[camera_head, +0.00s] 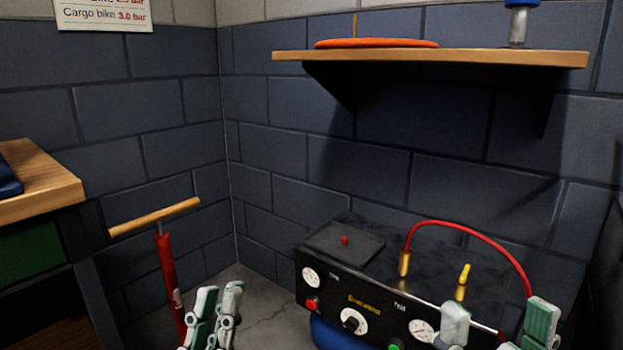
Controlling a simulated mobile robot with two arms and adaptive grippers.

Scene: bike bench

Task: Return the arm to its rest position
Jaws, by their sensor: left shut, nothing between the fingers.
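My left gripper (215,305) is at the bottom edge, left of the middle, with its two pale green and grey fingers close together and nothing between them. It shows just right of the red floor pump (171,282) and apart from the compressor in the picture. My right gripper (497,325) is at the bottom right, in front of the compressor's front panel. Its two fingers stand wide apart, and no held thing shows between them. The palms and arms of both are cut off by the bottom edge.
A black compressor (376,315) with gauges, knobs and a red hose (470,231) stands against the wall. A wooden shelf (450,56) holds an orange ring (375,43). A wooden bench (45,180) is at the left. Some floor (250,300) is clear between pump and compressor.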

